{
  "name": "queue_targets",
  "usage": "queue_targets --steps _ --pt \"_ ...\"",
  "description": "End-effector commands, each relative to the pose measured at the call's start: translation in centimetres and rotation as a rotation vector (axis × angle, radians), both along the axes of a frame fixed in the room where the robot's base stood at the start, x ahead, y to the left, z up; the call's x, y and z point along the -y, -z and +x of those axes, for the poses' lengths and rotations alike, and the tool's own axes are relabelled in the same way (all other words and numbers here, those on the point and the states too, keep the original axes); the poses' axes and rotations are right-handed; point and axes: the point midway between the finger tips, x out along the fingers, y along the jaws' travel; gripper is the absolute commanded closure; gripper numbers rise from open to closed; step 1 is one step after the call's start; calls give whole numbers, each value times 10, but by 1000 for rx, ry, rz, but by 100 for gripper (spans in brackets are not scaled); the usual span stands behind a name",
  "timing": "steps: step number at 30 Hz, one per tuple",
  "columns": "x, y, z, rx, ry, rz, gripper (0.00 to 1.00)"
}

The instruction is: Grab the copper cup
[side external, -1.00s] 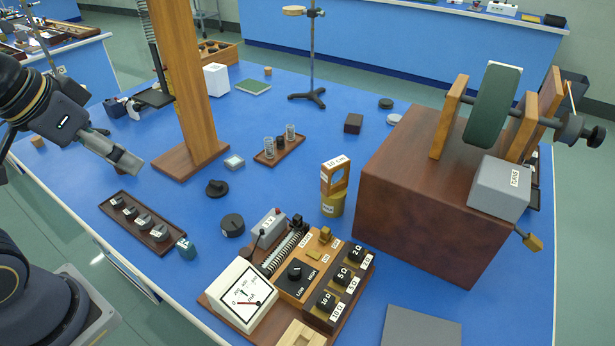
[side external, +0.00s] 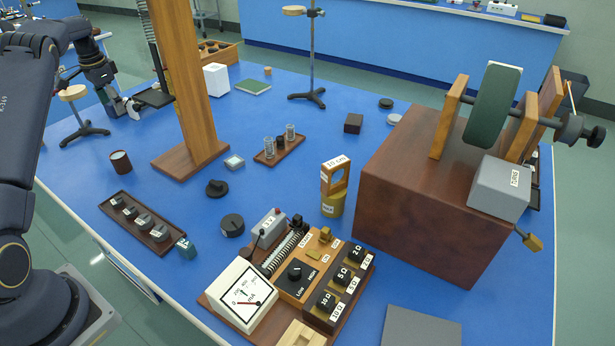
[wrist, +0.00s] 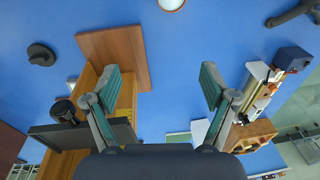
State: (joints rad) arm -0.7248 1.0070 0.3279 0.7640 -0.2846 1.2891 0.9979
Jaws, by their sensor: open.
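The copper cup (side external: 121,162) is a small reddish-brown cylinder with a pale rim. It stands upright on the blue bench at the left, behind the dark wooden tray of knobs. A round, pale-rimmed brown thing at the top edge of the wrist view (wrist: 171,4) looks like this cup, partly cut off. My gripper (side external: 128,108) is farther back, beside the tall wooden post and apart from the cup. In the wrist view my gripper (wrist: 160,84) has its two fingers wide apart, with only bare blue bench between the tips.
The tall wooden post (side external: 180,80) on its base (side external: 190,160) stands right of my gripper, with a dark shelf (side external: 154,98) close by. A tripod stand (side external: 85,130) is to the left. The knob tray (side external: 140,222) lies in front of the cup. Blue bench around the cup is clear.

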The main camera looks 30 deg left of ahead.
Motion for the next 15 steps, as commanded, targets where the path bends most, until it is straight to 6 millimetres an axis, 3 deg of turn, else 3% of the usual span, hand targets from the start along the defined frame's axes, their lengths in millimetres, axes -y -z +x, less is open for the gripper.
queue_targets --steps 1,6,15 --pt "-16 29 -9 -27 29 -16 16" --pt "-38 89 -27 -69 141 -62 16" --pt "-40 129 -33 -80 191 -85 16"
